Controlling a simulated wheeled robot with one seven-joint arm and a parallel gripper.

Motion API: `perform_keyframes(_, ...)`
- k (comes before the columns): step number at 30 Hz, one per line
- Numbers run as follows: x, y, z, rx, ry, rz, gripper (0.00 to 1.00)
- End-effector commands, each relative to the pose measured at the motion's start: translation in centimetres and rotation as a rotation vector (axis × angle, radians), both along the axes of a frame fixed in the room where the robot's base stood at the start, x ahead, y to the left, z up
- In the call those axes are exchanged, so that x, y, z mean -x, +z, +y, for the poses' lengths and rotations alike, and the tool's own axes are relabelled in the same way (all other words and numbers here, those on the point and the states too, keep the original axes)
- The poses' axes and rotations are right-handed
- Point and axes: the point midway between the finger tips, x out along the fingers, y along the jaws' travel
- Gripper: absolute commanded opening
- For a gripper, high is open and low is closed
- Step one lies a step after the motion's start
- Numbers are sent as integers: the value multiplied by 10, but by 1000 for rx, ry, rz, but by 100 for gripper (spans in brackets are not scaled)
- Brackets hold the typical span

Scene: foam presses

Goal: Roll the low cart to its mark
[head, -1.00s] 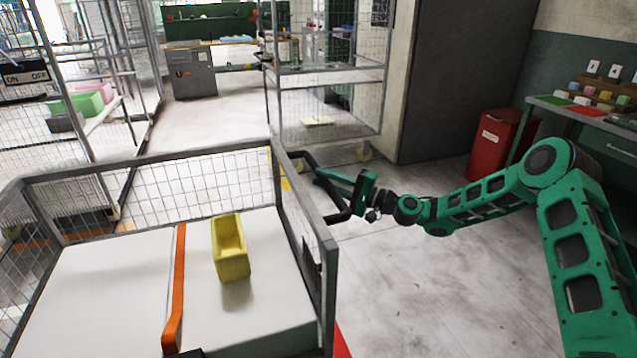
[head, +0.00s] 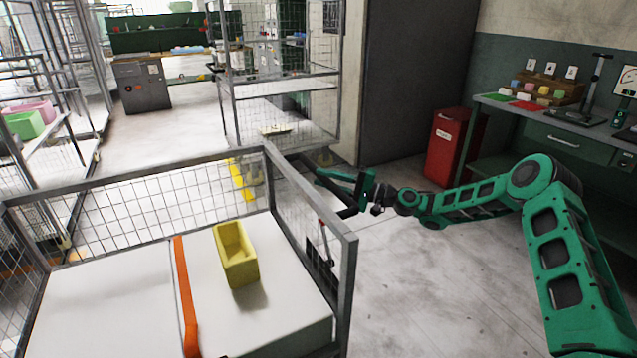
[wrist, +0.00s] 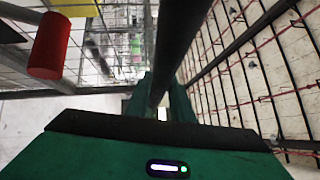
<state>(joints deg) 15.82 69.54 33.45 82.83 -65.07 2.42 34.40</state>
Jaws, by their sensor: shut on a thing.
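The low cart (head: 352,262) fills the lower left of the head view. It has grey mesh sides and carries a white slab load (head: 100,305) with an orange strap (head: 184,290) and a yellow open box (head: 236,255) on top. My gripper (head: 360,190) is at the cart's right side, shut on its black handle (head: 345,212). In the wrist view the black handle bar (wrist: 178,45) runs down between the green fingers. Yellow floor marking (head: 241,180) shows through and beyond the cart's far mesh; whether it is the cart's mark I cannot tell.
A tall mesh rack (head: 283,97) stands beyond the cart, near a dark door or panel (head: 415,80). A red bin (head: 452,148) and a workbench (head: 545,122) are at right. Open floor (head: 165,130) lies beyond the cart to the left, and more (head: 430,280) at right.

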Motion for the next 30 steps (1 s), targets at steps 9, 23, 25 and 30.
perform_keyframes(9, 1, -4, 3, 6, 2, 4, 39)
perform_keyframes(23, 5, -4, -15, 3, 0, 3, 39)
perform_keyframes(25, 7, -6, -27, 3, -1, 3, 39)
perform_keyframes(30, 15, -11, -58, 3, -1, 3, 39)
